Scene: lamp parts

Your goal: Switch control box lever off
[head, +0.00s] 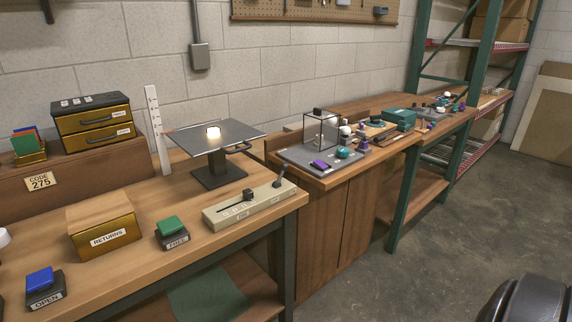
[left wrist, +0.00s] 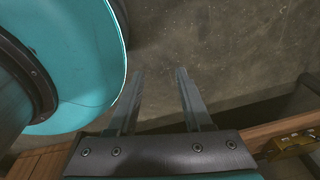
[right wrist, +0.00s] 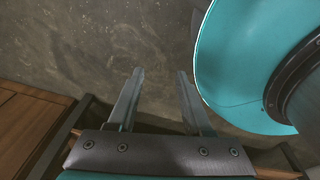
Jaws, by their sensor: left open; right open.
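The control box (head: 224,214) is a long, low cream box near the right end of the wooden workbench. A black lever (head: 249,195) lies low over its middle, and another black lever (head: 279,177) stands tilted at its right end. The labels on the box are too small to read. My left gripper (left wrist: 160,75) is open and empty in the left wrist view, above the floor. My right gripper (right wrist: 160,75) is open and empty in the right wrist view, also above the floor. Neither gripper shows in the head view.
A green-topped FREE block (head: 171,232), a RETURNS box (head: 103,225) and a blue-topped OPEN block (head: 43,285) stand to the left. A cluttered side bench (head: 335,178) adjoins at right. The floor (head: 420,240) is clear.

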